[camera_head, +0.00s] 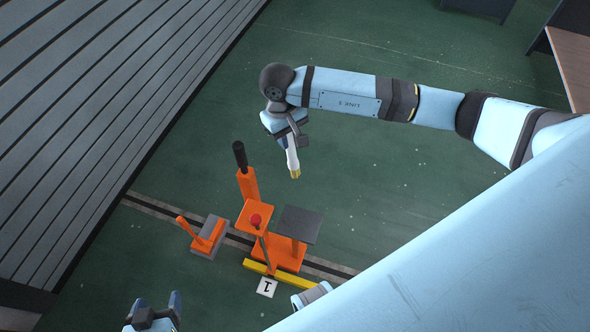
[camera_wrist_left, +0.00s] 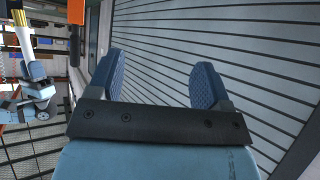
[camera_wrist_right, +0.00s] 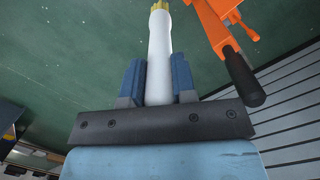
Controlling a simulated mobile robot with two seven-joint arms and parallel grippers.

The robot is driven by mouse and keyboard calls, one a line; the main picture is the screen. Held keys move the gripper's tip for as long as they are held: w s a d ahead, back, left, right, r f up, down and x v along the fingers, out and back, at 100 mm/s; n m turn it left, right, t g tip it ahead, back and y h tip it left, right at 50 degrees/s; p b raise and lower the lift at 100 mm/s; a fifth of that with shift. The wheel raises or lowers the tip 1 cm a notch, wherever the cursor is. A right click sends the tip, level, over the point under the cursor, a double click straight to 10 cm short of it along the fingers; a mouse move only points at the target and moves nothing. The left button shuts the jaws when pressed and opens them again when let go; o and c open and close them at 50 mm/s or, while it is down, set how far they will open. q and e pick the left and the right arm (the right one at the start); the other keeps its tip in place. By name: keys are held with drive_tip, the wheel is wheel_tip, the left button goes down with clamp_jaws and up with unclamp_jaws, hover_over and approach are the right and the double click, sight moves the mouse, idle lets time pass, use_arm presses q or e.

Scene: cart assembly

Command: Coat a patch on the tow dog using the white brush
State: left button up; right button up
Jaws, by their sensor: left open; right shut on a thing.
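The white brush (camera_head: 292,158) has a white handle and yellow bristles. My right gripper (camera_head: 287,132) is shut on its handle, and the bristles point down toward the floor. In the right wrist view the brush (camera_wrist_right: 159,60) runs straight out between the fingers. An orange device (camera_head: 257,220), which I take to be the tow dog, stands on the floor rail with a black grip, a red knob and a grey plate. The bristles are apart from it, beyond it in the head view. My left gripper (camera_head: 155,303) is open and empty at the bottom edge; its fingers also show in the left wrist view (camera_wrist_left: 158,75).
A smaller orange lever on a grey block (camera_head: 207,236) stands left of the device. A yellow bar (camera_head: 279,274) and a white plate marked 1 (camera_head: 267,287) are at its front. A slatted grey surface (camera_head: 90,110) fills the left. The green floor beyond the device is clear.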

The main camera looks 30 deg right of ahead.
sight(294, 165)
drive_tip(key=shift+t+y, duration=0.4)
drive_tip(key=shift+t, duration=0.3)
drive_tip(key=f+b, duration=0.2)
drive_tip(key=f, duration=0.4)
drive_tip(key=d+f+b, duration=0.1)
drive_tip(key=f+b, duration=0.2)
drive_tip(key=f, duration=0.4)
drive_tip(key=d+f+b, duration=0.1)
drive_tip(key=f+b, duration=0.2)
drive_tip(key=f, duration=0.3)
drive_tip(key=shift+w+f, duration=0.2)
drive_tip(key=shift+w, duration=0.1)
